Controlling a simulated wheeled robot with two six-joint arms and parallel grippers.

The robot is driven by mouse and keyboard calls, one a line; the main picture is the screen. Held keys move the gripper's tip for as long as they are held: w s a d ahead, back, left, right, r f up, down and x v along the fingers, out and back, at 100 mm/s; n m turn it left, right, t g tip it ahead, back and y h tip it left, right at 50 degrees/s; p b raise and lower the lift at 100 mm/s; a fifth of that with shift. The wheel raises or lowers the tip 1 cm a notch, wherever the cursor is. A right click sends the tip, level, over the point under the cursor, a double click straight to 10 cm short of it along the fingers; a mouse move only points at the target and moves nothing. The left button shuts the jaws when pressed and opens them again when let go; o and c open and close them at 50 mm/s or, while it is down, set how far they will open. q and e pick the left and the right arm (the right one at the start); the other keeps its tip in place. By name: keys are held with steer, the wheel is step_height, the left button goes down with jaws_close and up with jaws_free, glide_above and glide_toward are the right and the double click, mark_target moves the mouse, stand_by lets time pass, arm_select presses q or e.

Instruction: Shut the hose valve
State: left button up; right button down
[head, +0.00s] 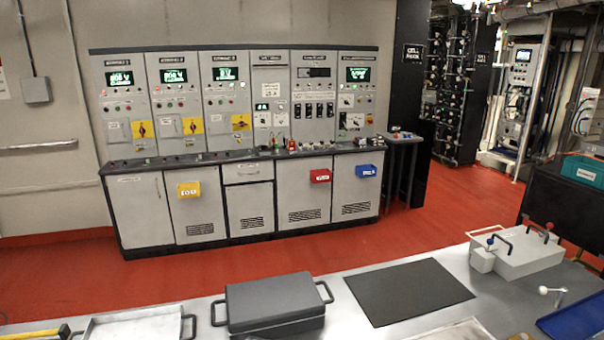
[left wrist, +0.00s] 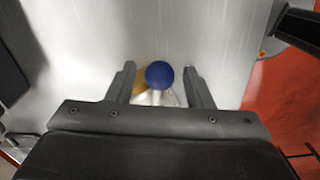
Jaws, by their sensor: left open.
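In the left wrist view my left gripper (left wrist: 158,75) is open. A round blue knob (left wrist: 159,74) sits between its two fingers, with gaps on both sides. A pale stem (left wrist: 156,98) shows just below the knob, and a brass-coloured part (left wrist: 140,82) shows beside and behind it. The rest of this fitting is hidden by the knob and my gripper. I cannot tell for sure that it is the hose valve. Neither gripper shows in the head view, and my right gripper is in no view.
The metal bench (head: 340,325) holds a dark lidded box (head: 275,300), a black mat (head: 410,290), a grey box with black handles (head: 525,255), a white-knobbed lever (head: 553,291) and a blue tray (head: 580,322). Cabinets (head: 190,205) line the wall beyond open red floor (head: 330,245).

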arm_select(q)
step_height(320, 180, up, 3)
steer(key=shift+f+p, duration=0.15)
steer(key=shift+p, duration=0.9)
steer(key=shift+r+p, duration=0.35)
steer(key=shift+r, duration=1.65)
